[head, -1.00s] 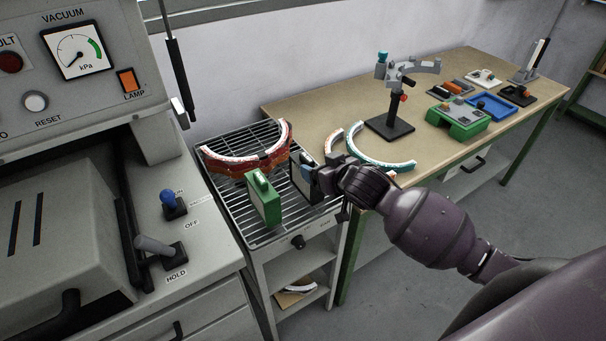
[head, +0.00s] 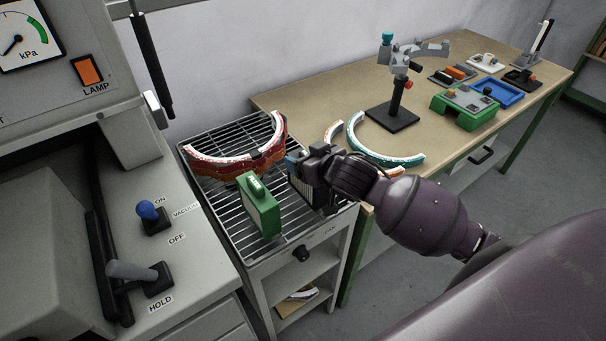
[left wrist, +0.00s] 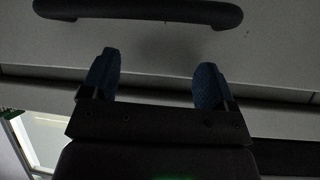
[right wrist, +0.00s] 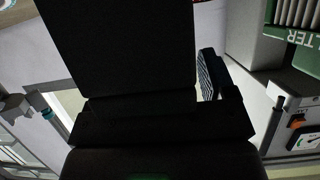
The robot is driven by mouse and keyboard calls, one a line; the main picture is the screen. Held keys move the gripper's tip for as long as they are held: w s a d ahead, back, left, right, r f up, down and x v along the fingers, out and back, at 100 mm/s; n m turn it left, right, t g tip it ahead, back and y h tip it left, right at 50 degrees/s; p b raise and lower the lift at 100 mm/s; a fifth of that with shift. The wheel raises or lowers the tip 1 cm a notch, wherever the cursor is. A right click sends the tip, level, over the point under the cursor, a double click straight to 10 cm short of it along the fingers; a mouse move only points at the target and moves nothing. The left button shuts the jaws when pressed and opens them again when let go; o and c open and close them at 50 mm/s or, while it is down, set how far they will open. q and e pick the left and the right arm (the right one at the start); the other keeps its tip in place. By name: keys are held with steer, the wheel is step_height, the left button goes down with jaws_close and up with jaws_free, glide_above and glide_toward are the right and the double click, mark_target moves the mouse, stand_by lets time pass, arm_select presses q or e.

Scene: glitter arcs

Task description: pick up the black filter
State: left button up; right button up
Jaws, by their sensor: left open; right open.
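The black filter (head: 302,193) stands upright on the wire rack, its pale pleated face partly showing and the rest hidden by my right gripper. My right gripper (head: 307,166) is open at the filter's upper part, with a blue fingertip at its far left side. In the right wrist view the filter is a large dark slab (right wrist: 125,45). One finger shows to its right with a gap; the other finger is hidden. My left gripper (left wrist: 153,85) is open and empty in front of a grey panel in the left wrist view.
A green filter (head: 260,205) stands just left of the black one. Red and white arcs (head: 240,155) lie behind on the rack (head: 215,205). A teal arc (head: 375,152) lies on the workbench (head: 300,95) to the right. A grey machine with levers (head: 150,215) is at the left.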

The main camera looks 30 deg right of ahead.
steer(key=shift+s+r, duration=0.15)
steer(key=shift+s, duration=0.15)
steer(key=shift+c, duration=0.7)
steer(key=c, duration=1.2)
